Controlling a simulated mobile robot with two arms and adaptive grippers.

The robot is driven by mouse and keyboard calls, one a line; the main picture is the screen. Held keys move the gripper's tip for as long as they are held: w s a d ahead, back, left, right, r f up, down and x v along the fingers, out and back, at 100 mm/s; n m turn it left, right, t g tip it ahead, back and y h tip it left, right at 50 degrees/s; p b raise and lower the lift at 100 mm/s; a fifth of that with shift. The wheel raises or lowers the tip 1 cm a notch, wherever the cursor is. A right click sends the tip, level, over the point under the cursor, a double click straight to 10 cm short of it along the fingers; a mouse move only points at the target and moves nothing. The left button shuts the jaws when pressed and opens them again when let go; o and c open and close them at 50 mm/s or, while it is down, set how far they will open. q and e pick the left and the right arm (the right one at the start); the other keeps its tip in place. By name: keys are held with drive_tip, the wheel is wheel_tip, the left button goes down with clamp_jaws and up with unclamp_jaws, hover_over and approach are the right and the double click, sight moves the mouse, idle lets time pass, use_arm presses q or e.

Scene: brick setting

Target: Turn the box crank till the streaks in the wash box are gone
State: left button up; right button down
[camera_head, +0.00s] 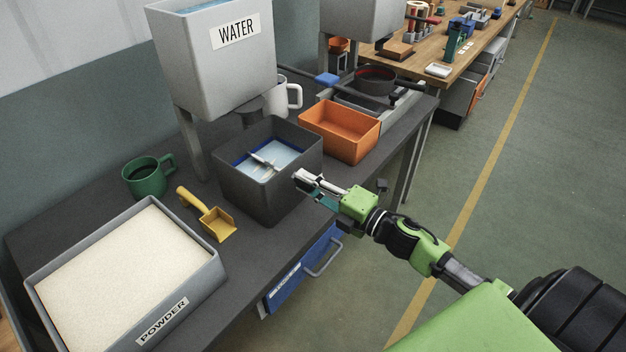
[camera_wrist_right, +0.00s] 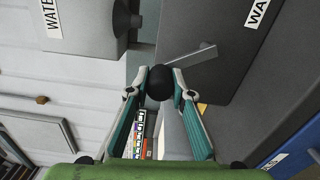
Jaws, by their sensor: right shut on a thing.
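The dark grey wash box (camera_head: 245,192) stands on the bench; its wall also fills the right of the right wrist view (camera_wrist_right: 225,25). Inside it is pale blue liquid (camera_head: 286,156) with a light metal paddle (camera_head: 263,162) across it. I cannot make out clear streaks at this size. My right gripper (camera_head: 298,178) is at the box's right side. In the right wrist view, its fingers (camera_wrist_right: 160,85) are shut on the round black crank knob (camera_wrist_right: 159,81). The grey crank arm (camera_wrist_right: 196,55) runs from the knob toward the box wall. My left gripper is out of view.
An orange bin (camera_head: 345,147) stands close behind the wash box. A grey water tank (camera_head: 215,60) rises at the back. A yellow scoop (camera_head: 218,224), green mug (camera_head: 143,178) and powder tray (camera_head: 205,282) are left. The aisle floor at right is free.

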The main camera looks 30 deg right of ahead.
drive_tip(key=shift+s+a+f+n+b, duration=0.15)
drive_tip(key=shift+a+f+n+b, duration=0.25)
drive_tip(key=shift+n, duration=0.4)
drive_tip(key=shift+s+a+f+n+b, duration=0.15)
drive_tip(key=shift+a+f+n+b, duration=0.25)
drive_tip(key=shift+n, duration=0.4)
drive_tip(key=shift+s+a+f+n+b, duration=0.2)
drive_tip(key=shift+f+n+b, duration=0.25)
drive_tip(key=shift+n, duration=0.35)
drive_tip(key=shift+a, duration=0.1)
drive_tip(key=c, duration=1.8)
unclamp_jaws()
drive_tip(key=shift+o, duration=0.2)
drive_tip(key=v, duration=1.2)
drive_tip(key=shift+w, duration=0.1)
